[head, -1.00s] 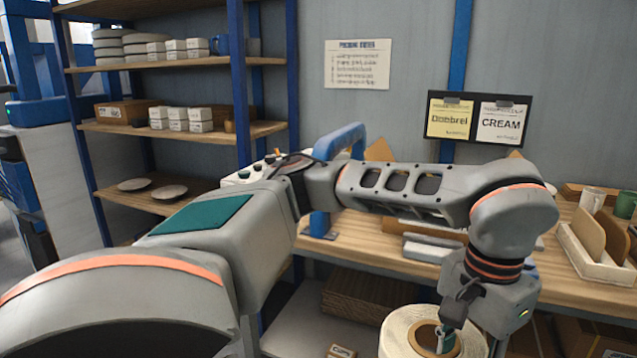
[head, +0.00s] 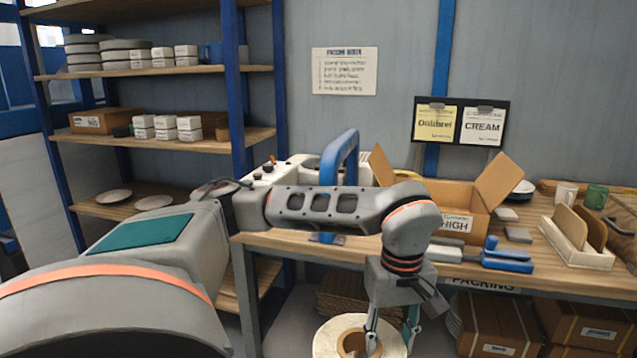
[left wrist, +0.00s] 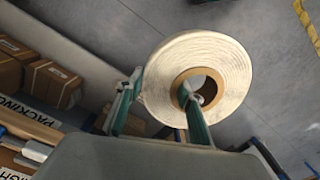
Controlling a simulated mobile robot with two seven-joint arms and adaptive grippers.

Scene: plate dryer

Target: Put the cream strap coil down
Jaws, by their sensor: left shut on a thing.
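The cream strap coil (head: 327,340) is a wide cream roll with a brown core, at the bottom of the head view and cut off by its lower edge. My left gripper (head: 392,338) points down and is shut on the coil's ring, one finger in the core and one outside. The left wrist view shows the coil (left wrist: 228,65) gripped between the green fingers of my left gripper (left wrist: 158,95). The grey floor shows beyond it. The coil hangs in front of the packing table (head: 285,240), below its top. My right gripper does not show.
On the table are an open cardboard box (head: 440,200), a blue-handled tool (head: 495,258), a blue arch (head: 345,160) and a tray with upright dividers (head: 575,248). Cartons (head: 500,320) fill the space below. A blue-framed shelf (head: 225,90) stands at left.

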